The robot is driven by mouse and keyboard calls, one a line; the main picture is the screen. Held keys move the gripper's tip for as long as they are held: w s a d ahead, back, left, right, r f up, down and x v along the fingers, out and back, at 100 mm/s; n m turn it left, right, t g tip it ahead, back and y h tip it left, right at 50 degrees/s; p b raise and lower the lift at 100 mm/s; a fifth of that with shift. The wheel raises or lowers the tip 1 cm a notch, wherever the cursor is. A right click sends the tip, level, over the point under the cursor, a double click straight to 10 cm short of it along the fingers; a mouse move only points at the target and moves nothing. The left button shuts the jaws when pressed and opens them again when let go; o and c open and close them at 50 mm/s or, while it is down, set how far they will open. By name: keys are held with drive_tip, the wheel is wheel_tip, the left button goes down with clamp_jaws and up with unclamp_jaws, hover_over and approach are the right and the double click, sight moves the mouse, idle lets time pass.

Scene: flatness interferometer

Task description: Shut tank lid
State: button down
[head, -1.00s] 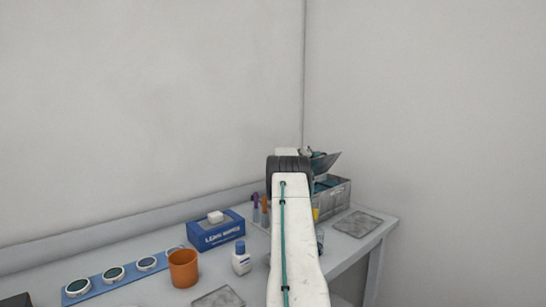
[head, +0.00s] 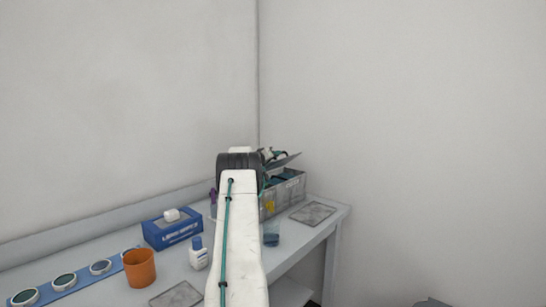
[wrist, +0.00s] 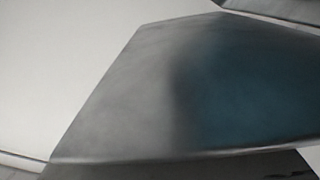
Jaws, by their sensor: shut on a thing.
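The grey metal tank (head: 290,191) stands at the far right end of the bench, with dark teal showing inside. Its grey lid (head: 287,160) is raised and tilted above the tank, its right edge higher. My gripper (head: 271,156) is at the lid's left part and is shut on the lid; my arm hides part of this and the fingertips are not clear. In the wrist view a blurred grey panel with a teal area (wrist: 200,90) fills most of the picture; I cannot tell which part of the lid or tank it is.
A flat grey plate (head: 312,213) lies right of the tank near the bench edge. A blue wipes box (head: 172,229), a white bottle (head: 198,255) and an orange cup (head: 139,268) stand to the left. Walls close in behind.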

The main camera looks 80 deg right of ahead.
drive_tip(key=shift+s, duration=0.1)
drive_tip(key=c, duration=1.5)
unclamp_jaws()
drive_tip(key=shift+f, duration=0.1)
drive_tip(key=shift+o, duration=0.2)
drive_tip(key=shift+w+a, duration=0.3)
drive_tip(key=v, duration=0.7)
drive_tip(key=shift+s, duration=0.1)
